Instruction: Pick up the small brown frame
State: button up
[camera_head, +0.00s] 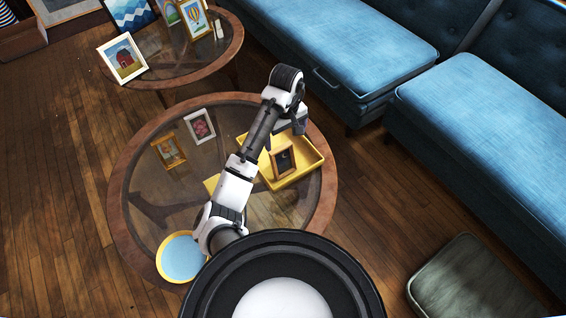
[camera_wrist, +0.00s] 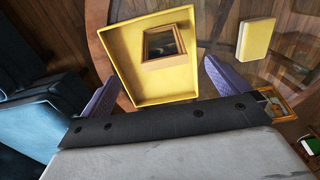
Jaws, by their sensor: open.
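A small brown frame (camera_head: 283,161) with a dark picture stands tilted in a yellow tray (camera_head: 318,158) on the round glass table. In the wrist view the brown frame (camera_wrist: 150,61) is inside the yellow tray (camera_wrist: 122,62), towards its far side. My gripper (camera_head: 292,124) is above the back part of the tray, apart from the frame. In the wrist view my gripper (camera_wrist: 160,74) shows two purple fingers spread wide, with nothing between them. The frame lies ahead of the fingertips.
An orange-brown frame (camera_head: 169,150) and a white frame (camera_head: 200,126) stand on the round table (camera_head: 122,190). A yellow block (camera_wrist: 256,38) lies beside the tray. A blue, yellow-rimmed dish (camera_head: 182,258) is near the front edge. Blue sofas (camera_head: 480,110) stand to the right.

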notch_tip(320, 180, down, 6)
jog(key=b, duration=0.3)
jog(key=shift+w+a+f+b, duration=0.1)
jog(key=shift+a+f+b, duration=0.1)
jog(key=shift+f+b, duration=0.85)
jog(key=shift+w+a+f+b, duration=0.15)
jog(key=shift+f+b, duration=0.4)
jog(key=shift+f, duration=1)
jog(key=c, duration=1.1)
